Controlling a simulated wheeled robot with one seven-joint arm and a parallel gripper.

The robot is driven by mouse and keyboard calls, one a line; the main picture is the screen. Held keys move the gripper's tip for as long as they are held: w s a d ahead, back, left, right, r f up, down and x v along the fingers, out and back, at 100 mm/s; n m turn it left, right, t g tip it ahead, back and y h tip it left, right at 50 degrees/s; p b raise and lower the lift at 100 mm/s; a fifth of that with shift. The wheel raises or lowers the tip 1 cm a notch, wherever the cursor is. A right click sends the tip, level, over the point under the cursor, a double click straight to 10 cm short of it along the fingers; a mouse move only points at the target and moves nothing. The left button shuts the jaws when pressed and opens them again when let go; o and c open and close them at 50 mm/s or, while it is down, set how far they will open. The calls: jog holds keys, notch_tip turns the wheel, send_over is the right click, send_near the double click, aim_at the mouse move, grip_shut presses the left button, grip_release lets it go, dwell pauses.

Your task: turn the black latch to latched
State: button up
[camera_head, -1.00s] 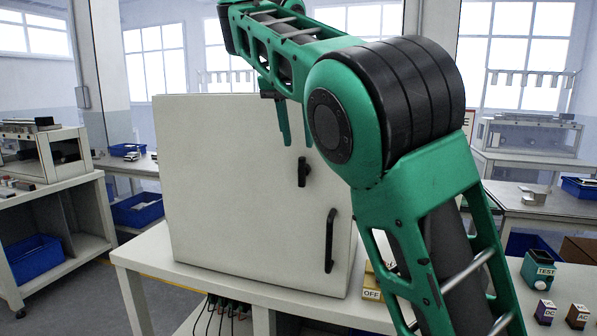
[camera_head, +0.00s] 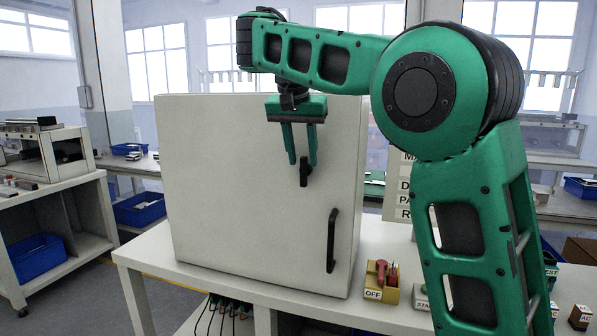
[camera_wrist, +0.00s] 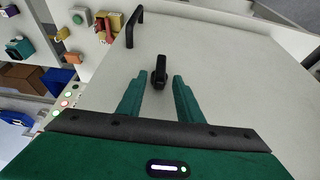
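The black latch (camera_head: 304,171) is a small upright black piece on the door of the white cabinet (camera_head: 230,200), above the black bar handle (camera_head: 331,240). In the wrist view the latch (camera_wrist: 159,71) lies just past and between the fingertips. My gripper (camera_head: 301,163) points down in front of the door, its two green fingers apart and nothing between them. In the head view the right fingertip overlaps the latch's top. I cannot tell whether they touch. In the wrist view my gripper (camera_wrist: 160,80) is open, and the handle (camera_wrist: 133,27) lies farther off.
A yellow box with a red switch marked OFF (camera_head: 381,281) stands on the table right of the cabinet. Several small labelled blocks lie farther right, partly behind my arm. The table's front strip (camera_head: 180,280) is clear. Cables hang below.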

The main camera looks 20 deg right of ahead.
aim_at(303, 186)
jog(key=shift+x, duration=2.15)
